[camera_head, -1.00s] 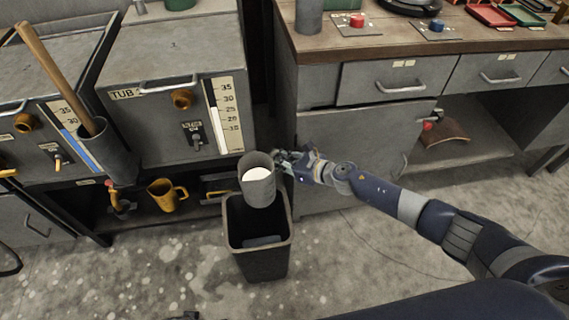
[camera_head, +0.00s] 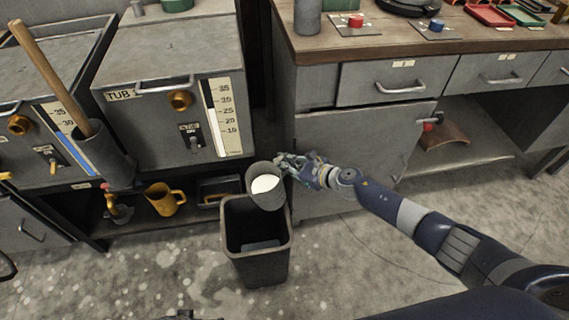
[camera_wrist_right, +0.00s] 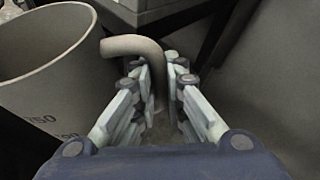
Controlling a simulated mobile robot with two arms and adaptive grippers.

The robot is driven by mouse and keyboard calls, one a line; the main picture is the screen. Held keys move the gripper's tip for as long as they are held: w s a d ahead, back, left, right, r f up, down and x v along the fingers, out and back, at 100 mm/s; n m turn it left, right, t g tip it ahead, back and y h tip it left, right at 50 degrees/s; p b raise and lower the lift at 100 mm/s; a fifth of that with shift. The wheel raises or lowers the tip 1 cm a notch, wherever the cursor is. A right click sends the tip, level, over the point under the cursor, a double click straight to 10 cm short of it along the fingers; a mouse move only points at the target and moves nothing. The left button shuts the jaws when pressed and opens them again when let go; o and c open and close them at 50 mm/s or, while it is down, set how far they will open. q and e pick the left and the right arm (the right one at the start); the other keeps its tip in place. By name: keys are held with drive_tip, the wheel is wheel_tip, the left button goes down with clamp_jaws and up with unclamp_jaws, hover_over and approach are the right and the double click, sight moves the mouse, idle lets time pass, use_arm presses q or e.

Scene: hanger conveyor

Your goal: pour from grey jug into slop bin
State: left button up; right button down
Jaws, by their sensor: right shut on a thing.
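The grey jug (camera_head: 267,195) holds a white content and is tilted a little, above the back part of the slop bin's opening. The slop bin (camera_head: 257,266) is a dark, open-topped bin standing on the floor. My right gripper (camera_head: 287,166) is shut on the jug's handle, to the right of the jug. In the right wrist view the jug (camera_wrist_right: 60,95) stands at the left, with its curved handle between the fingers (camera_wrist_right: 160,85). The jug's inside is mostly cut off there.
A tub cabinet (camera_head: 150,130) with a level scale stands behind at the left. A yellow mug (camera_head: 162,199) sits on the low shelf below it. A wooden-topped workbench (camera_head: 330,42) with drawers is behind the arm. The floor around the bin is clear.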

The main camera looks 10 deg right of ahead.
drive_tip(key=shift+w+r+n+p, duration=0.15)
drive_tip(key=shift+r+n+p, duration=0.2)
drive_tip(key=shift+r, duration=0.4)
drive_tip(key=shift+r+t, duration=0.3)
drive_tip(key=shift+r, duration=0.05)
drive_tip(key=shift+w+n, duration=0.1)
drive_tip(key=shift+n, duration=0.15)
use_arm(q)
drive_tip(key=f, duration=0.1)
drive_tip(key=s+f, duration=0.2)
drive_tip(key=f, duration=0.1)
drive_tip(key=shift+f, duration=0.1)
use_arm(e)
drive_tip(key=shift+d+r, duration=0.1)
drive_tip(key=shift+d, duration=0.05)
